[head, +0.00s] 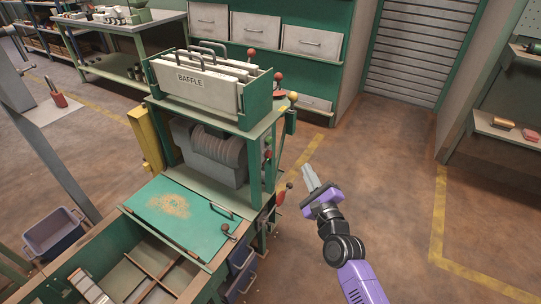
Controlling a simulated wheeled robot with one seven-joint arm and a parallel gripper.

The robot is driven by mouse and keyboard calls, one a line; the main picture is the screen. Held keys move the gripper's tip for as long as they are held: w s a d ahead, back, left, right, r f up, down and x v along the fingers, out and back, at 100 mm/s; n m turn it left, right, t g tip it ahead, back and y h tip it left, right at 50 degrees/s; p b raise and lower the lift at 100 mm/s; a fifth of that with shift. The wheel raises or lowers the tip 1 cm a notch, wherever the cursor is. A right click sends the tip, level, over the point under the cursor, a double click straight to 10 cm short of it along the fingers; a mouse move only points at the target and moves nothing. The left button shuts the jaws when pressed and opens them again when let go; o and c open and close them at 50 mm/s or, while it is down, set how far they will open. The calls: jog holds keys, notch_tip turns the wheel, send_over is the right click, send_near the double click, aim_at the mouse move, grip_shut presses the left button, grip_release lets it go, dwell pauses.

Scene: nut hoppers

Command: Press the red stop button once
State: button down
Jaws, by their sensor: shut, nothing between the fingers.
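A small red button (268,140) shows on the right side of the green hopper machine, on its front right post. My gripper (308,174) is shut and empty, to the right of the machine and lower in the picture than the red button. Its fingers point up and to the left. A clear gap shows between the fingertips and the button. The button's face is seen from the side, so I cannot tell whether it is pressed in.
Levers with red knobs (278,76) and a yellow knob (293,96) stand near the post. The baffle box (255,101) sits on top. The floor to the right is clear.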

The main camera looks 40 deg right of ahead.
aim_at(269, 155)
jog(key=w+a+p, duration=0.3)
jog(key=w+p, duration=0.1)
jog(key=w, duration=0.4)
jog(key=shift+w, duration=0.15)
jog(key=shift+w, duration=0.15)
dwell(2.1)
jog(key=shift+w+a, duration=0.15)
jog(key=shift+w, duration=0.1)
jog(key=shift+w+a, duration=0.2)
jog(key=shift+w, duration=0.3)
dwell(0.9)
jog(key=shift+s, duration=0.15)
jog(key=shift+s+d, duration=0.3)
jog(key=shift+s, duration=0.45)
